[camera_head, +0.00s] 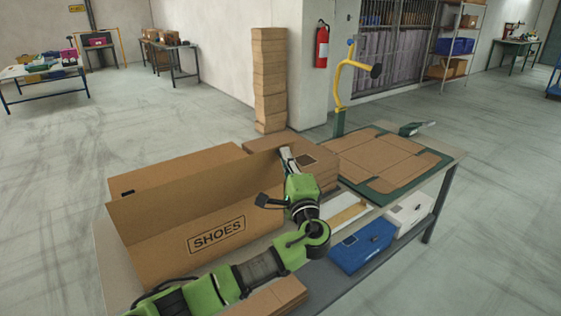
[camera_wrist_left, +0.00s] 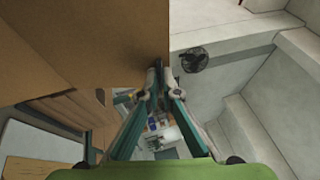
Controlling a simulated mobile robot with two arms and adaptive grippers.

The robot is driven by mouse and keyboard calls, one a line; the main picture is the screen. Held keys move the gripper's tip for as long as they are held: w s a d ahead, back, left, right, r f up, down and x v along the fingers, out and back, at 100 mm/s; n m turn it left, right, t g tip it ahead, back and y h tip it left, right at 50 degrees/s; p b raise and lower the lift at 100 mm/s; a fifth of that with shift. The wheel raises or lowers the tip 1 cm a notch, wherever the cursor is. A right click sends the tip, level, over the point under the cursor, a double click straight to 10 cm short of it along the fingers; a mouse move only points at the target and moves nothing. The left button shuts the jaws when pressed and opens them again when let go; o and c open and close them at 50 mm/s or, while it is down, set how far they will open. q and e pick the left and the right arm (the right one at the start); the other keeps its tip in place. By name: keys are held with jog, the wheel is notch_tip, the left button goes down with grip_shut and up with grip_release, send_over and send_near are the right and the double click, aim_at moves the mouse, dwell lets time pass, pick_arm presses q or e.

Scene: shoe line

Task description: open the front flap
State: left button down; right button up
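A long open cardboard box (camera_head: 165,240) stands on the table. Its front panel, printed SHOES (camera_head: 217,234), is upright, and a raised cardboard panel (camera_head: 190,170) shows behind it. My left gripper (camera_head: 285,153) is at the upper right end of the front panel, pointing away from me. In the left wrist view its fingertips (camera_wrist_left: 158,68) are drawn close together at the edge of a brown cardboard panel (camera_wrist_left: 120,40). Whether the cardboard edge lies between the tips is unclear. My right gripper is not in view.
Flat cardboard blanks (camera_head: 385,155) lie on a green mat at the table's right. A yellow-handled press (camera_head: 345,85) stands behind. A tall cardboard stack (camera_head: 270,80) is at the back. A blue bin (camera_head: 362,247) sits on the lower shelf.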

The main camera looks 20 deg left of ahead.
pick_arm(q)
jog(key=shift+s+d+f, duration=0.25)
jog(key=shift+d+f, duration=0.2)
jog(key=c, duration=2.3)
grip_release()
jog(key=shift+w, duration=0.1)
jog(key=v, duration=1.2)
jog(key=shift+a, duration=0.1)
